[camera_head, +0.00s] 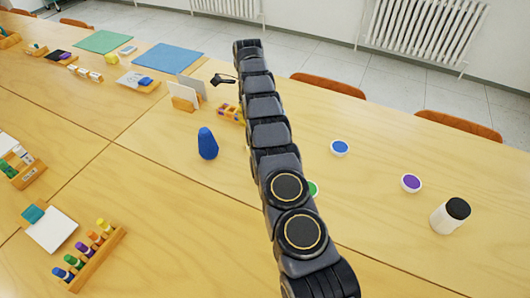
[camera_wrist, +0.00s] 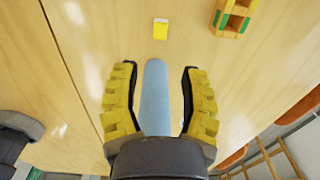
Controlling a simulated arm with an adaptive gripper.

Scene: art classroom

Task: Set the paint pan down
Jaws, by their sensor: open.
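A small yellow paint pan (camera_wrist: 160,30) with a white edge lies on the wooden table in the wrist view, just beyond my fingertips. My gripper (camera_wrist: 159,68) is open, its two yellow padded fingers spread apart, and the pan is clear of both. A long pale blue shape (camera_wrist: 157,95) shows between the fingers; I cannot tell what it is. In the head view my dark arm crosses the middle and hides most of the gripper and the table behind it.
A wooden holder (camera_wrist: 235,14) stands right of the pan.

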